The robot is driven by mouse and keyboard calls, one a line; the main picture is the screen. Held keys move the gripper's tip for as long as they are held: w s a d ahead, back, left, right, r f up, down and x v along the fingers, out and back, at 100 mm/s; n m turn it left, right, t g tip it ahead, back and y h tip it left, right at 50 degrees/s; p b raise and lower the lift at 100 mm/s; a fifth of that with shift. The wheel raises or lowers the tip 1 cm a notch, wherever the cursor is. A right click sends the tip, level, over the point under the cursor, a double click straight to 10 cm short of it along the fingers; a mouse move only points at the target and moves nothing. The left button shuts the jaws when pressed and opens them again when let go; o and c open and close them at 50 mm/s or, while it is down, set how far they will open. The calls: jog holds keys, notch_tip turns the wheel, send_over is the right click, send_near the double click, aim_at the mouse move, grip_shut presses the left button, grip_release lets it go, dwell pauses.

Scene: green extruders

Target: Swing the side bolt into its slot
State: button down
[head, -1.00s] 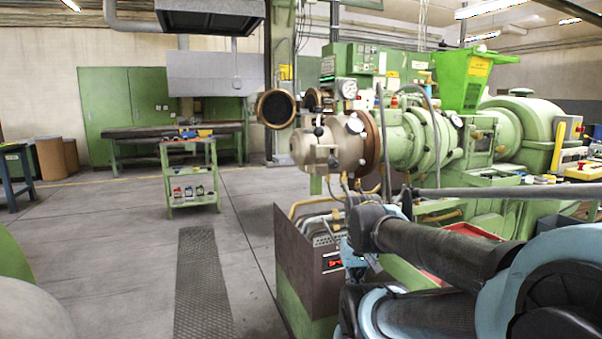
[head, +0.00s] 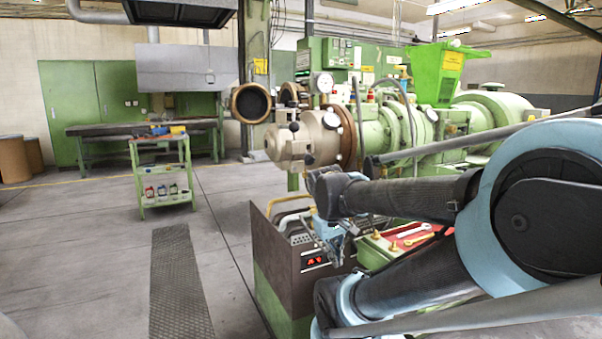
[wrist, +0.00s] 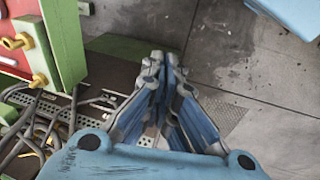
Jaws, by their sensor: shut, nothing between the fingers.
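The beige extruder head (head: 290,145) stands at the left end of the green extruder in the head view. Several dark round knobs sit on it, one at its front (head: 294,126) and one low on its side (head: 308,158). Which one belongs to the side bolt, and its slot, I cannot tell at this size. The round brown-rimmed door (head: 251,103) hangs open left of the head. My gripper (head: 330,250) points down, below and right of the head, apart from it. In the wrist view my gripper (wrist: 165,62) is shut and empty, over the floor.
A dark control box (head: 290,260) with hoses stands below the head, close to my gripper. A red tray (head: 390,245) with tools lies right of it. A green trolley (head: 163,172) with bottles stands to the left. The floor between is free.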

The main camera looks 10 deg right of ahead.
jog(key=w+r+n+t+h, duration=0.1)
jog(key=w+r+n+h, duration=0.3)
jog(key=w, duration=0.5)
jog(key=w+r+n+t+h, duration=0.15)
jog(key=w+r+n, duration=0.35)
jog(key=w, duration=0.5)
jog(key=w+a+r+n+t+h, duration=0.1)
jog(key=w+a+r+n+h, duration=0.15)
jog(key=w+a, duration=0.55)
jog(key=w+a+r+n+t+h, duration=0.25)
jog(key=w+a+r, duration=0.2)
jog(key=w, duration=0.45)
jog(key=w+d, duration=0.3)
jog(key=d, duration=0.5)
jog(key=shift+f+g, duration=0.2)
jog(key=shift+g, duration=0.1)
jog(key=shift+s, duration=0.15)
